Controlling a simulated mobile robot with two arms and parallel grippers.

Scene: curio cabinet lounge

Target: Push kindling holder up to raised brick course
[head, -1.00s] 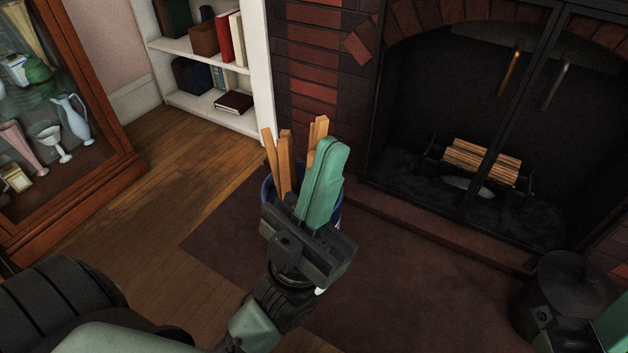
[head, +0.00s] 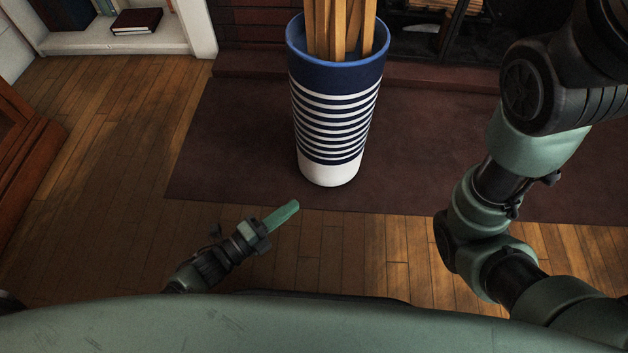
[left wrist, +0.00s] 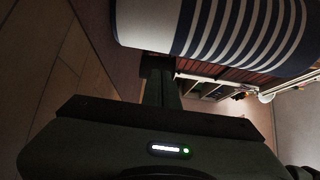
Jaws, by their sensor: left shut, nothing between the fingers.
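The kindling holder (head: 337,120), a tall blue and white striped bin, stands upright on the dark hearth mat, with several wooden sticks (head: 340,30) in it. The raised brick course (head: 250,64) runs behind it along the fireplace, with mat between its base and the course. My left gripper (head: 285,214) is shut and empty, low in front of the holder's base and a little left, apart from it in the head view. In the left wrist view the holder (left wrist: 215,30) is close beyond the fingers (left wrist: 160,88); contact cannot be told. My right gripper is out of view.
The mat (head: 230,150) is clear around the holder. My right arm (head: 500,190) fills the right side. A white bookshelf (head: 120,42) stands at the back left, and the cabinet's wooden edge (head: 25,165) is at the far left. Wood floor lies in front.

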